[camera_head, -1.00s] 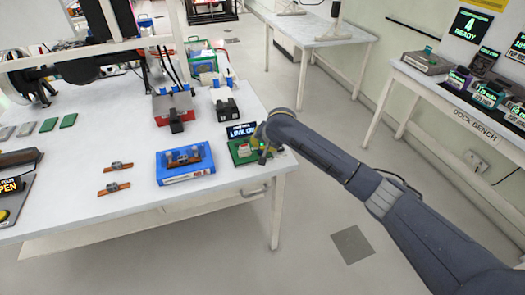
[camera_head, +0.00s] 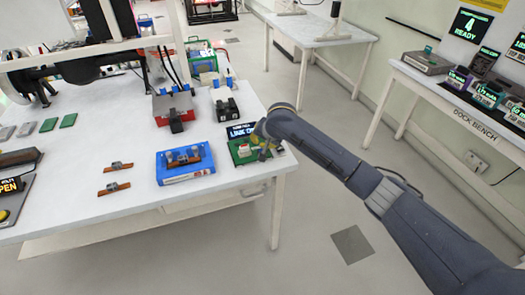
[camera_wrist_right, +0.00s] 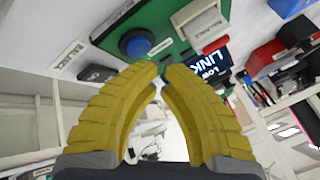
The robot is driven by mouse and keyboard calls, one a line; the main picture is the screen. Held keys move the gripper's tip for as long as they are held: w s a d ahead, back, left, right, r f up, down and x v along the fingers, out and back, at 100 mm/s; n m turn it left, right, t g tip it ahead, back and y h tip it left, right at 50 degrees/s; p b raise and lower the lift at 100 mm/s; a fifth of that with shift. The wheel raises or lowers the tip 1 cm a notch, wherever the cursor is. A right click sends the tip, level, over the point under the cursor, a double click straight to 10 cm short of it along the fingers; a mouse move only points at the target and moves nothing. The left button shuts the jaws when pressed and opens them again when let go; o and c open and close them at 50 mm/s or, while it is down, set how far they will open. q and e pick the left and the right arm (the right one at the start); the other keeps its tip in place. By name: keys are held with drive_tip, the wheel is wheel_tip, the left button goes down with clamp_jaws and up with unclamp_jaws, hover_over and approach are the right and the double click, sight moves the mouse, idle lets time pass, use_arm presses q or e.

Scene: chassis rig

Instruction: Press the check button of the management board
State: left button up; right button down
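The green management board (camera_head: 238,157) lies at the right end of the white table, partly hidden by my right wrist. In the right wrist view the board (camera_wrist_right: 118,22) carries a round blue button (camera_wrist_right: 135,43) with a small label beside it, and a white and red block (camera_wrist_right: 204,27). A dark display (camera_head: 241,131) behind the board reads LINK. My right gripper (camera_wrist_right: 161,69) has yellow fingers with their tips together and nothing between them. In that view the tips sit just below the blue button, apart from it in the picture; contact cannot be told. My left gripper does not show.
A blue case (camera_head: 186,177) with an orange-brown part stands left of the board. A red box (camera_head: 173,105) and a black device (camera_head: 224,108) are behind it. Two small brown parts lie further left. The table's front edge is close to the board.

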sight(261, 149)
drive_tip(key=shift+r, duration=2.5)
